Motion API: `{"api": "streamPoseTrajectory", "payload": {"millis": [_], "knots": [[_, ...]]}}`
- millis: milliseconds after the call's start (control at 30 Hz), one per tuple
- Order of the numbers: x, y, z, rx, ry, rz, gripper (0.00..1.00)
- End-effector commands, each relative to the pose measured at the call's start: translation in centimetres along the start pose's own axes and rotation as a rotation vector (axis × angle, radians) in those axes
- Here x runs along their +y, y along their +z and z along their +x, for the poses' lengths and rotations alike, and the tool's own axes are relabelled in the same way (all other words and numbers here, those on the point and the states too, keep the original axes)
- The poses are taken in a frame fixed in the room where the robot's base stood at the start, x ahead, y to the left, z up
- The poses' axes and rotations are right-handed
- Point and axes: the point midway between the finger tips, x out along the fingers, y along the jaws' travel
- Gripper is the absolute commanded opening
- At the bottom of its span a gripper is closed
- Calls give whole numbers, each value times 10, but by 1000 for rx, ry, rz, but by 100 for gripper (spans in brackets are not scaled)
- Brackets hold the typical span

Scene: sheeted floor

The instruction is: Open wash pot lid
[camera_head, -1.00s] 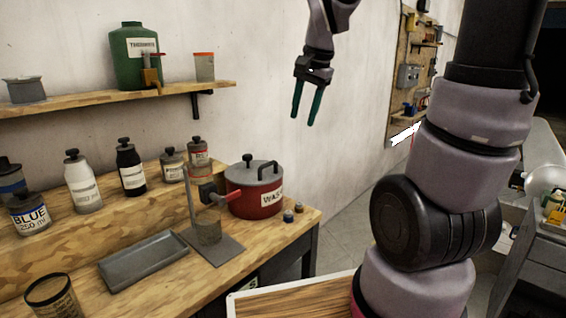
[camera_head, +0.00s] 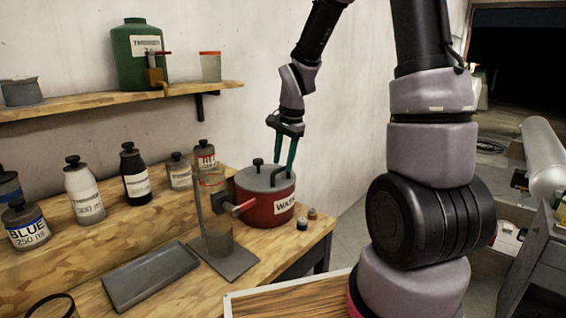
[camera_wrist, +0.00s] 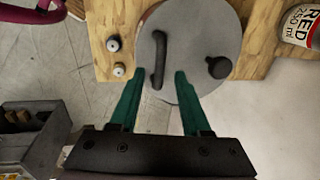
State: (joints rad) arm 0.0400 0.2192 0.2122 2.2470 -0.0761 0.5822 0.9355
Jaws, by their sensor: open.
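The wash pot (camera_head: 268,210) is a red pot with a label, standing on the wooden bench. Its grey lid (camera_head: 262,178) is on, with a dark arched handle (camera_head: 275,176) and a round black knob (camera_head: 258,163). My gripper (camera_head: 285,165) is open and points down at the handle side of the lid. In the wrist view the green fingertips (camera_wrist: 160,74) lie to either side of the near end of the handle (camera_wrist: 159,52). The knob (camera_wrist: 219,67) is to the right of the fingers. I cannot tell whether the fingers touch the handle.
A stand with a cup (camera_head: 219,242) is beside the pot. Two small capped items (camera_head: 302,224) are at the bench edge. A grey tray (camera_head: 150,276) and several bottles (camera_head: 84,190) are to the left. A shelf (camera_head: 120,100) hangs above.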

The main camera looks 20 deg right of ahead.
Motion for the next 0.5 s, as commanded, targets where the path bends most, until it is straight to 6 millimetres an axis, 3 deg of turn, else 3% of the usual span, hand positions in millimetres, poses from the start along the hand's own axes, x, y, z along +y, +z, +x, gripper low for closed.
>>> {"api": "streamPoseTrajectory", "payload": {"millis": [400, 467, 500], "knots": [[0, 0, 10, 0, 0, 0, 47], [0, 0, 10, 0, 0, 0, 28], [0, 0, 10, 0, 0, 0, 13]]}}
